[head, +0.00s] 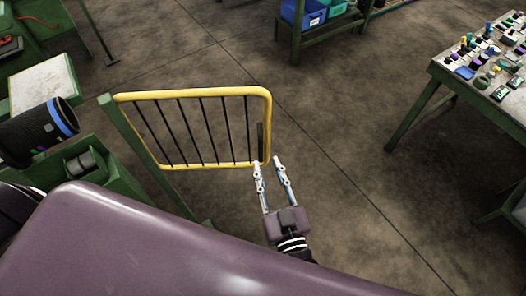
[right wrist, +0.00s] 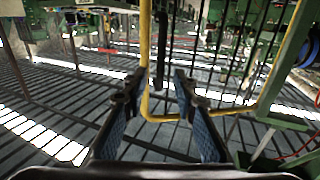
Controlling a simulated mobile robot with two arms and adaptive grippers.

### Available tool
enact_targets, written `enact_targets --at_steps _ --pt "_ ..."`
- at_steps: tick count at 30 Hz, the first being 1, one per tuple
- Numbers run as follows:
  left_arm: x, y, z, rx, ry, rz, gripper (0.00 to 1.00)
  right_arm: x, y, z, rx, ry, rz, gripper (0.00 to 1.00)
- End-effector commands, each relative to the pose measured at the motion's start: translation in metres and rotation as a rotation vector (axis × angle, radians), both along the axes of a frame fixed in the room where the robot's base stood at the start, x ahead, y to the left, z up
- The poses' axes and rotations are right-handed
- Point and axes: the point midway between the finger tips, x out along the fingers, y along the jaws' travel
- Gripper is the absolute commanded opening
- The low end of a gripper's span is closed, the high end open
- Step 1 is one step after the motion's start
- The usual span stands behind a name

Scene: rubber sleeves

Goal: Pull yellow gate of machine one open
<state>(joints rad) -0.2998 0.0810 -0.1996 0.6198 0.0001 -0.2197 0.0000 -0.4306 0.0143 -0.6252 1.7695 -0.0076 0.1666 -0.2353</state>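The yellow gate (head: 192,95), a tubular frame with thin dark bars, reaches out from a green post (head: 133,136) at its left. My right gripper (head: 267,162) is open at the gate's free-end lower corner. In the right wrist view, the gate's yellow upright (right wrist: 146,60) shows in the gap between my two open fingers (right wrist: 160,82), closer to the left finger. I cannot tell whether a finger touches it. A dark upright strip (right wrist: 161,45) stands just inside that upright. My left gripper is not in view.
Green machinery (head: 105,185) and a dark cylinder with a blue band (head: 38,132) are left of the gate. A table with small parts (head: 440,72) stands at right, and a green rack with blue bins (head: 303,12) at the back. The floor between is clear.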

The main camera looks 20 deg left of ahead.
Motion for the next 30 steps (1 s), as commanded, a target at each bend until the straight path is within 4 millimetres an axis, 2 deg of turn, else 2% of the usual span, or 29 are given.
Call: enact_targets --at_steps 3,9,27,30 --pt "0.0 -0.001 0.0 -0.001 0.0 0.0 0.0 -0.02 -0.013 -0.001 -0.002 0.003 0.001 0.26" --pt "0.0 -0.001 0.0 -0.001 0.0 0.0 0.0 -0.036 -0.024 0.001 0.001 -0.001 0.0 0.26" --pt "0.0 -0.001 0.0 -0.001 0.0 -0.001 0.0 -0.038 -0.025 0.0 0.001 -0.001 0.0 0.26" --pt "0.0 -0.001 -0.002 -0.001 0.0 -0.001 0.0 -0.037 -0.026 -0.01 -0.011 0.013 0.0 0.26"
